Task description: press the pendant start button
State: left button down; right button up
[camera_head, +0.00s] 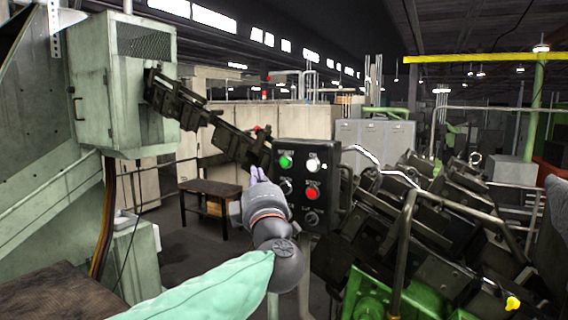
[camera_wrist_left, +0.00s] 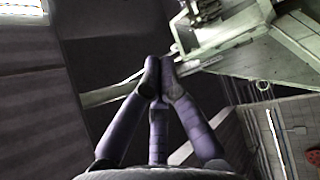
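The black pendant box (camera_head: 325,175) stands upright near the middle of the head view. On its face are a green button (camera_head: 286,161), a white button (camera_head: 313,165), a red button (camera_head: 312,193) and dark knobs. The labels are too small to read. My left gripper (camera_head: 259,174) is in front of the pendant's left edge, its purple fingers pointing up, just left of and below the green button. Whether it touches the pendant cannot be told. In the left wrist view the fingertips (camera_wrist_left: 158,72) meet with nothing seen between them.
A pale green cabinet (camera_head: 120,85) stands at the left. A dark table (camera_head: 210,195) is behind my left arm. Dark machinery with rails (camera_head: 440,240) and a green frame fills the right. Open floor shows between the cabinet and the pendant.

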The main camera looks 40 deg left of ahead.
aim_at(285, 162)
pick_arm(q)
jog(key=shift+w+a+p, duration=0.15)
jog(key=shift+w+p, duration=0.25)
jog(key=shift+w, duration=1.05)
jog(key=shift+w+a+p, duration=0.15)
jog(key=shift+w+p, duration=0.2)
jog(key=shift+w, duration=1.1)
jog(key=shift+w+a+p, duration=0.15)
jog(key=shift+w+p, duration=0.25)
jog(key=shift+w, duration=1.05)
jog(key=shift+w, duration=0.4)
